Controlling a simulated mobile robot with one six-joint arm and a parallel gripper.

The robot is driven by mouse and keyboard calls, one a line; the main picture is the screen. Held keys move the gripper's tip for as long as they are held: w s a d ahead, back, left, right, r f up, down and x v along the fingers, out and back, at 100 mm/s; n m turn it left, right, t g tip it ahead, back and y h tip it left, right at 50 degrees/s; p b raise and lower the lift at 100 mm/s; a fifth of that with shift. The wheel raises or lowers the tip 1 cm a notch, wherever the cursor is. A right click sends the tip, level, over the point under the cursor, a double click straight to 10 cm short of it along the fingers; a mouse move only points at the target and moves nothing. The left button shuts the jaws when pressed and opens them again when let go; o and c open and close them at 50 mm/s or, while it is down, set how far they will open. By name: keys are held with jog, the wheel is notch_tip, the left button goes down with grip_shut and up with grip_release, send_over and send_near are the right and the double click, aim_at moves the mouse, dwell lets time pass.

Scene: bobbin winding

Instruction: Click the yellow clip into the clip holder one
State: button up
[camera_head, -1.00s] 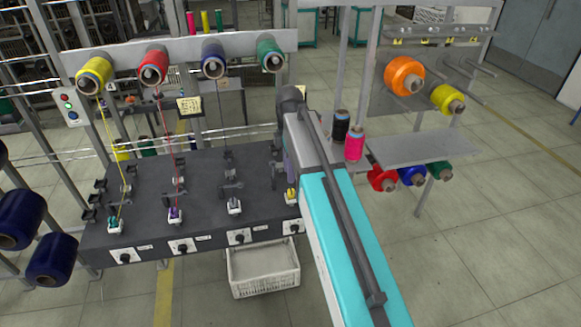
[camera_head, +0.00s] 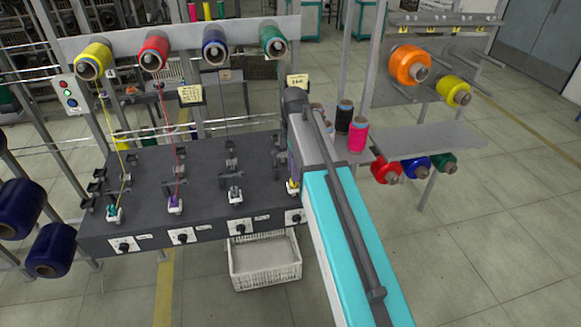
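A small yellow clip-like piece (camera_head: 293,186) shows at the right end of the dark machine table (camera_head: 140,180), on a white holder and partly covered by my arm. Three other white holders stand along the front edge, with a teal piece (camera_head: 114,212) at the far left, a purple piece (camera_head: 175,203) and a grey-white one (camera_head: 235,194). I cannot tell which holder is number one. My grey and turquoise arm reaches up from the bottom right. My gripper is hidden behind the arm, so its state does not show.
Yellow (camera_head: 93,60), red, blue and green cones hang above the table; yellow and red threads run down. A white crate (camera_head: 265,278) stands below. A spool rack with a grey shelf (camera_head: 425,138) stands right of my arm. The right-hand floor is clear.

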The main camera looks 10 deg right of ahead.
jog(key=shift+f+b, duration=0.55)
jog(key=shift+f, duration=1.55)
grip_shut()
jog(key=shift+r+p, duration=1.6)
jog(key=shift+r, duration=0.7)
jog(key=shift+f, duration=0.1)
